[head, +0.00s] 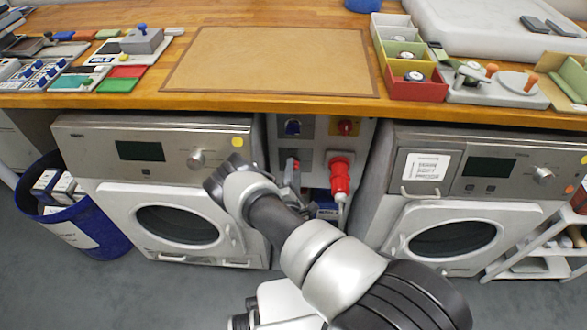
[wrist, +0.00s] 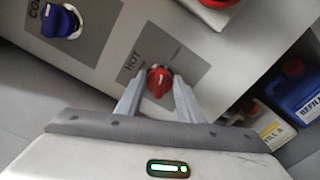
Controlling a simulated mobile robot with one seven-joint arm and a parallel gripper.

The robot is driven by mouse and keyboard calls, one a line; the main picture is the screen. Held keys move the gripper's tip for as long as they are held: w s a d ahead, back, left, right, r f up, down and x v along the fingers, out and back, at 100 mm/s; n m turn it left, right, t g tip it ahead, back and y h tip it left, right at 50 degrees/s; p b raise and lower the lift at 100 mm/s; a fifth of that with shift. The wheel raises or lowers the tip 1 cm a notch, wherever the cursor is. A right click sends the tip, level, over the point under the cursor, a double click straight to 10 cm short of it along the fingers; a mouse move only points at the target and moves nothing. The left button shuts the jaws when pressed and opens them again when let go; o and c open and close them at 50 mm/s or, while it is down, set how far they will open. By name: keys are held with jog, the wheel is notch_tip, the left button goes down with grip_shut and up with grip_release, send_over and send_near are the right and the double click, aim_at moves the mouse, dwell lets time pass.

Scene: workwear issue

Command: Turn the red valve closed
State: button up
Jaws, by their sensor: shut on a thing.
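The red valve (wrist: 159,84) sits on a grey plate marked HOT in the wrist view. My gripper (wrist: 158,92) has one finger on each side of its handle and is shut on it. The handle runs roughly up and down in the wrist picture, while the plate appears tilted. In the head view my gripper (head: 291,176) reaches the panel between the two washing machines, and the arm and fingers hide most of the red valve there. The blue valve (wrist: 62,22) is on the neighbouring plate, apart from my gripper; it also shows in the head view (head: 293,127).
A red plug (head: 340,178) with a white cable sticks out right of my gripper. A red knob on yellow (head: 347,127) is above it. Washing machines (head: 150,150) (head: 470,200) flank the panel. A blue bottle (wrist: 296,88) stands low at the right. The wooden counter (head: 350,98) overhangs.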

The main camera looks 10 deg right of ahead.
jog(key=m+p, duration=0.1)
jog(key=m, duration=0.3)
jog(key=shift+f+m, duration=0.15)
jog(key=shift+m, duration=0.25)
jog(key=shift+a, duration=0.1)
dwell(0.3)
jog(key=o, duration=1)
jog(key=shift+o, duration=0.2)
